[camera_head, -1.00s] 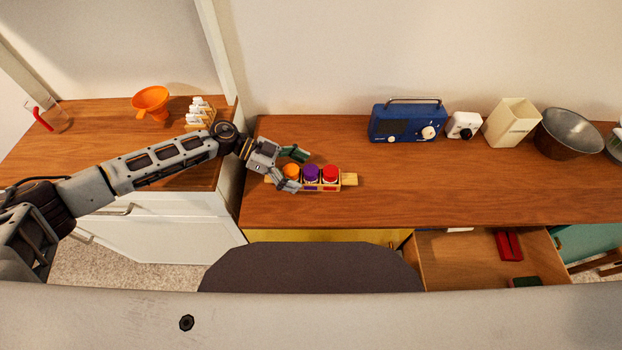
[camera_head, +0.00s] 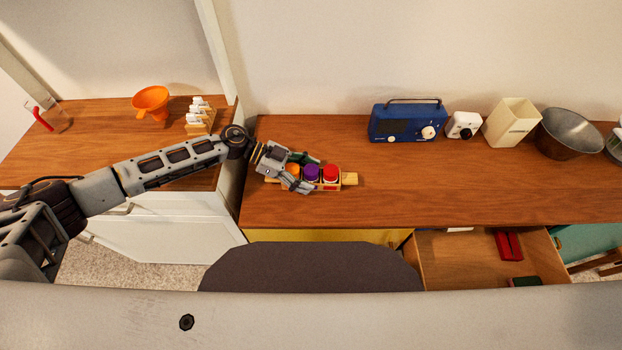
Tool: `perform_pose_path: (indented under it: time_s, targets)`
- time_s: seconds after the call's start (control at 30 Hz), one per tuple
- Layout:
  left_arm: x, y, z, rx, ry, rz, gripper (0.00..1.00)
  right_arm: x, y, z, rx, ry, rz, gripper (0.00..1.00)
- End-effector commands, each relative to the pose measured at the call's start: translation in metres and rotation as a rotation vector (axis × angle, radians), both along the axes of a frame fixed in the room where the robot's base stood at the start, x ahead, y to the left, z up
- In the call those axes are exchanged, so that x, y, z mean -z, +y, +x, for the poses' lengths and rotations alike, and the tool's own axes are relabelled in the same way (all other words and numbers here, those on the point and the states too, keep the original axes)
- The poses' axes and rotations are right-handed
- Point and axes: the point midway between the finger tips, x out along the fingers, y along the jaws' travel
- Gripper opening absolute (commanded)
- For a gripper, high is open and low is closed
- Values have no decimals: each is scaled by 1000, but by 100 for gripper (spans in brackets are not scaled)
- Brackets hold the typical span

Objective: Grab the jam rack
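The jam rack (camera_head: 349,179) is a small wooden rack on the brown counter, holding an orange-lidded, a purple-lidded and a red-lidded jar in a row. Its right end sticks out bare. My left gripper (camera_head: 309,174) reaches over the rack from the left. Its fingers are apart, one on the far side and one on the near side, around the orange and purple jars. The orange jar is largely hidden by the gripper. I cannot tell whether the fingers touch the rack. My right gripper is not in view.
A blue radio (camera_head: 407,122), a small white device (camera_head: 463,125), a cream container (camera_head: 511,122) and a metal bowl (camera_head: 568,134) stand along the back right. An open drawer (camera_head: 455,262) juts out at the front. The counter right of the rack is clear.

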Motion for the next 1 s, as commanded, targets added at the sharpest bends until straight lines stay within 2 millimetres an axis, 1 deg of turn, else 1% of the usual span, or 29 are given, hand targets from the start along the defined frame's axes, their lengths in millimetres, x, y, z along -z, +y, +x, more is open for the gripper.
perform_pose_path:
  time_s: [0.03,0.2,0.67,0.87,1.0]
  targets:
    - [0,0,0,-1,-1,1,53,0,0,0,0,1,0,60]
    - [1,0,0,-1,-1,2,32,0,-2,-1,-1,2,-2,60]
    - [1,0,0,-1,-1,2,31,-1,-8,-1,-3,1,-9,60]
    - [-2,1,0,0,0,2,30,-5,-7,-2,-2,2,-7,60]
    - [-8,0,0,0,0,1,30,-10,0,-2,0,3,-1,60]
